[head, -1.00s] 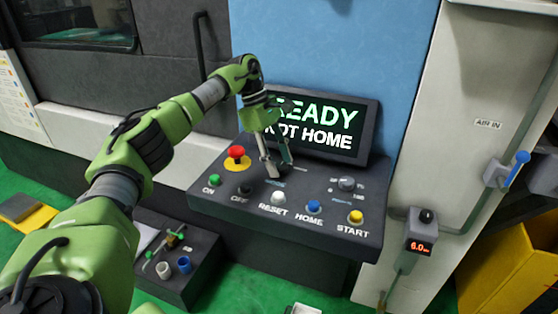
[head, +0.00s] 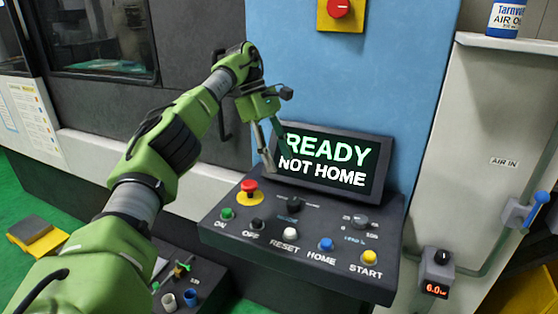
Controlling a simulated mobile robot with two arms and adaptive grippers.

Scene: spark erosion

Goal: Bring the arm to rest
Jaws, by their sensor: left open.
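My left arm reaches in from the lower left in the head view. Its gripper (head: 272,158) is open and empty, above the control panel (head: 300,262) and in front of the left edge of the screen (head: 333,160). The screen reads READY, NOT HOME. The gripper seems clear of the buttons. Below it are the red emergency knob (head: 249,187), the green ON button (head: 227,213) and the black OFF button (head: 257,224). The white RESET (head: 290,233), blue HOME (head: 325,244) and yellow START (head: 369,257) buttons are uncovered. My right gripper is not in view.
A red knob on a yellow plate (head: 326,20) is on the blue wall. A gauge box reading 6.0 (head: 436,270) and a blue-handled valve (head: 539,199) are at right. An air oil bottle (head: 506,18) stands top right. A dark tray with small parts (head: 200,285) is below left.

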